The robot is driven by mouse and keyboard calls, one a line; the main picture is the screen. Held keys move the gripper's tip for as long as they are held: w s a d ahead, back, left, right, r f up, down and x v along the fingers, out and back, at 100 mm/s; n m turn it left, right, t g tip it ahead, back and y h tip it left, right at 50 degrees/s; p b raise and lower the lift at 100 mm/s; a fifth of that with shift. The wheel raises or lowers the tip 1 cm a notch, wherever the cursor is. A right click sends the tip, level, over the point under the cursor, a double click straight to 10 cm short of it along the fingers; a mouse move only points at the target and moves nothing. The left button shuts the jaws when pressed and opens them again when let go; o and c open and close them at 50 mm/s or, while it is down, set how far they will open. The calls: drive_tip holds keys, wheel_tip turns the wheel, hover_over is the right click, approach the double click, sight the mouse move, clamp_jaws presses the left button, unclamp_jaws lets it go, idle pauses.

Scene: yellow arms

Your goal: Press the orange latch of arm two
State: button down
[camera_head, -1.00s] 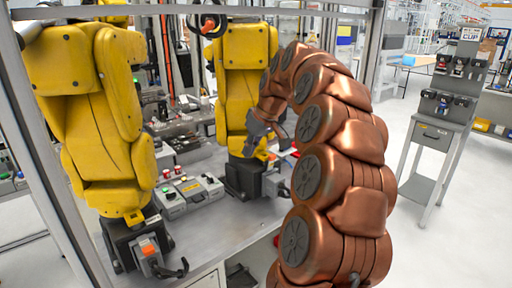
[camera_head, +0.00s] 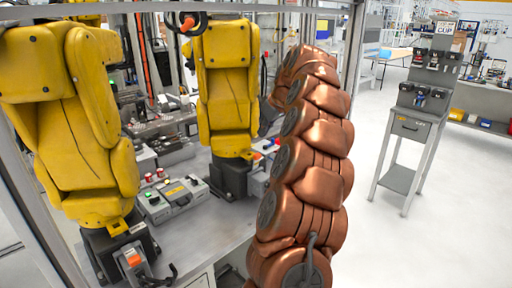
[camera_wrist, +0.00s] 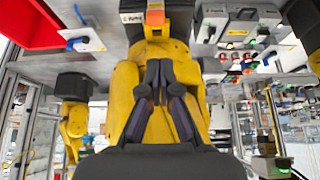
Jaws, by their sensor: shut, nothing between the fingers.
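Two yellow arms stand on the grey bench in the head view: a near one (camera_head: 72,120) at left and a far one (camera_head: 226,90) in the middle. Each has an orange latch at its base, the near latch (camera_head: 133,259) and the far latch (camera_head: 257,156). I cannot read which is arm two. My gripper (camera_wrist: 160,68) is shut and empty in the wrist view, pointing at a yellow arm (camera_wrist: 185,75). An orange latch (camera_wrist: 155,17) shows beyond the fingertips, apart from them. In the head view my copper arm hides my gripper.
A grey control box (camera_head: 172,198) with buttons sits between the yellow arms. A red bin (camera_wrist: 40,22) shows at upper left in the wrist view. A grey stand (camera_head: 412,130) is at right, with open floor around it.

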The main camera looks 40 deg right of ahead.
drive_tip(key=shift+w, duration=0.1)
drive_tip(key=p, duration=0.3)
hover_over(254, 167)
drive_tip(key=f, duration=0.8)
drive_tip(key=shift+w+d+f, duration=0.3)
drive_tip(key=shift+w+f, duration=0.05)
